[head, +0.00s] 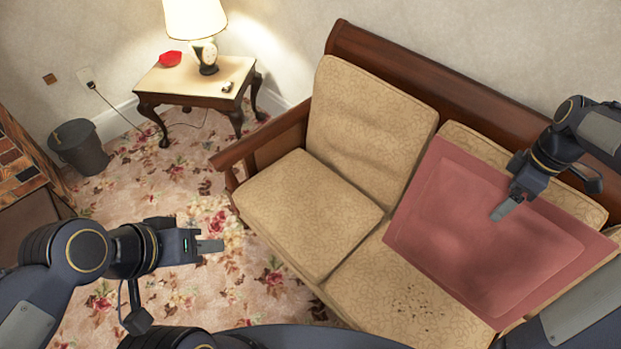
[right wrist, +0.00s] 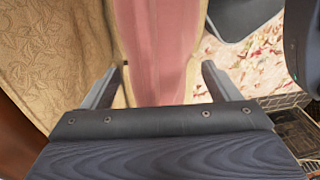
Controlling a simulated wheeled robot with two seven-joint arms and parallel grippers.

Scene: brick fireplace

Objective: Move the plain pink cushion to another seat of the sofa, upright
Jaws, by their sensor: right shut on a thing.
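The plain pink cushion (head: 470,235) is tilted over the right-hand part of the beige sofa (head: 310,210), in front of its right back cushion. Whether its lower edge touches the seat is unclear. My right gripper (head: 503,211) is shut on the cushion. In the right wrist view the pink cushion (right wrist: 158,45) runs between the two fingers of my right gripper (right wrist: 162,82). The left seat (head: 310,213) of the sofa is bare, with a beige back cushion (head: 368,130) behind it. My left gripper (head: 209,246) is empty over the carpet, left of the sofa; its finger gap is not visible.
The sofa's wooden armrest (head: 262,135) and back rail (head: 420,70) edge the left seat. A side table (head: 195,88) with a lamp (head: 197,25) stands beyond the armrest. A dark bin (head: 79,147) is at the far left. Floral carpet (head: 190,185) is open between.

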